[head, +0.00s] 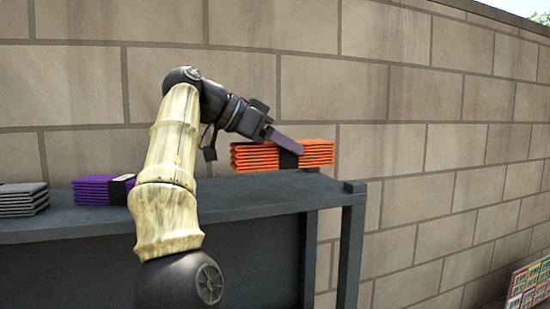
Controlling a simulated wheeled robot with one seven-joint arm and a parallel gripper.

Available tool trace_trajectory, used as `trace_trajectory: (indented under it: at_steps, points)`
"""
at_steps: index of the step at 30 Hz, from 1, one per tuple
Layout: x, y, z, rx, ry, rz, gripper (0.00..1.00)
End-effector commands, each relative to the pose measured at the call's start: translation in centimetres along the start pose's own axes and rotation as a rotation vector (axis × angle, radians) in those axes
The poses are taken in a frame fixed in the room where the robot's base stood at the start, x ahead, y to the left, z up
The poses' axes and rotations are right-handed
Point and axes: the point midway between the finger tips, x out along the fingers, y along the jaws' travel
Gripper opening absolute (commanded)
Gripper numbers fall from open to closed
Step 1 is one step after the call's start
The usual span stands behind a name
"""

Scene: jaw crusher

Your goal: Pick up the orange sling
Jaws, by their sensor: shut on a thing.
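The orange sling (318,153) is a folded, layered bundle with a dark band around its middle. In the head view it is at the right end of the dark shelf, and it appears raised a little above the shelf top. My gripper (290,146) reaches it from the upper left and is shut on it near the dark band. The far finger and the exact contact are hidden.
The dark grey shelf (260,194) runs along a block wall (430,120). A purple folded sling (92,190) and a grey folded sling (22,200) lie on its left part. A corner post (352,240) stands at the right end. A coloured sign board (530,288) is at the lower right.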

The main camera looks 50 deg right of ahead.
Motion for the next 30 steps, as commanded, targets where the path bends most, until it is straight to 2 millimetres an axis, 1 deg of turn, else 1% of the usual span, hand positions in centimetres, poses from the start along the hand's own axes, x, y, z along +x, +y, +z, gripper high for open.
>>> trace_trajectory:
  at_steps: [1, 9, 12, 15, 18, 21, 30]
  points:
    - [0.4, 1.2, 0.6, 0.003, 0.0, -0.004, 0.12]
    - [0.3, 7.3, 0.5, 0.004, 0.0, -0.004, 0.12]
    - [0.3, 9.3, 0.4, 0.004, 0.0, -0.002, 0.12]
    - [0.2, 10.8, 0.3, 0.002, 0.001, -0.003, 0.12]
    - [0.1, 11.7, 0.1, 0.001, 0.001, -0.001, 0.12]
    - [0.0, 12.0, 0.0, 0.001, 0.0, 0.0, 0.12]
    - [0.0, 12.0, -0.1, 0.001, 0.001, 0.001, 0.12]
